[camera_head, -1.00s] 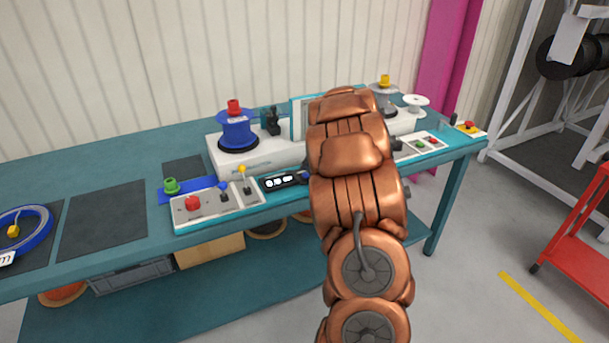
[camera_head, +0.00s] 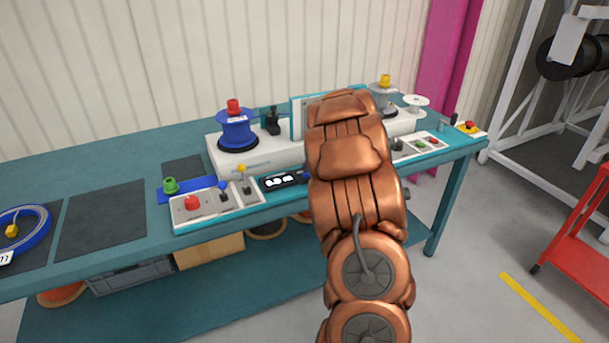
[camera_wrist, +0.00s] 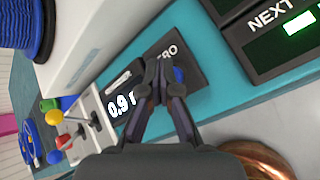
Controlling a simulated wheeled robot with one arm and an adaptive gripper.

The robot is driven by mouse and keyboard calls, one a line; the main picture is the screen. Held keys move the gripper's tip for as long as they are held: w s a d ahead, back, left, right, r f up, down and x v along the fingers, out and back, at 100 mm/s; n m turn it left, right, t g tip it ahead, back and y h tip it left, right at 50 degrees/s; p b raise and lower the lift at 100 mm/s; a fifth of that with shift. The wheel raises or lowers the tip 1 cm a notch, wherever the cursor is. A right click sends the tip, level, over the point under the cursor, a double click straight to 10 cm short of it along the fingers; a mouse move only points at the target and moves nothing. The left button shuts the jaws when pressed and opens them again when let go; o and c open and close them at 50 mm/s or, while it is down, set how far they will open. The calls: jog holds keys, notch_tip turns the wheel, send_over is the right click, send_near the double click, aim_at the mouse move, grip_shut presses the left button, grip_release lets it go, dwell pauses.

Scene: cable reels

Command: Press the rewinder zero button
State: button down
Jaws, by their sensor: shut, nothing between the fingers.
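The rewinder counter is a dark panel on the bench's front edge. Its lit display (camera_head: 281,182) shows in the head view, and the wrist view shows it reading about 0.9 (camera_wrist: 120,103). The blue zero button (camera_wrist: 179,75) sits beside the display, under a partly hidden "ZERO" label. In the head view the button (camera_head: 306,176) peeks out left of my copper arm. My gripper (camera_wrist: 160,68) is shut and empty, its fingertips over the panel and just beside the button in the wrist view. I cannot tell whether they touch it. The head view hides my gripper behind the arm.
A control box with a red button (camera_head: 192,203) and levers stands left of the counter. Behind it, a blue reel (camera_head: 237,130) sits on the white machine. A "NEXT" panel (camera_wrist: 275,30) lies near my gripper.

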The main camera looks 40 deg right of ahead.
aim_at(307, 174)
jog(key=shift+f+b, duration=0.35)
jog(key=shift+f, duration=0.1)
dwell(0.5)
dwell(0.3)
jog(key=shift+r+p, duration=0.8)
jog(key=shift+r, duration=0.1)
notch_tip(307, 174, up, 5)
jog(key=p, duration=0.4)
jog(key=shift+p, duration=0.3)
dwell(0.5)
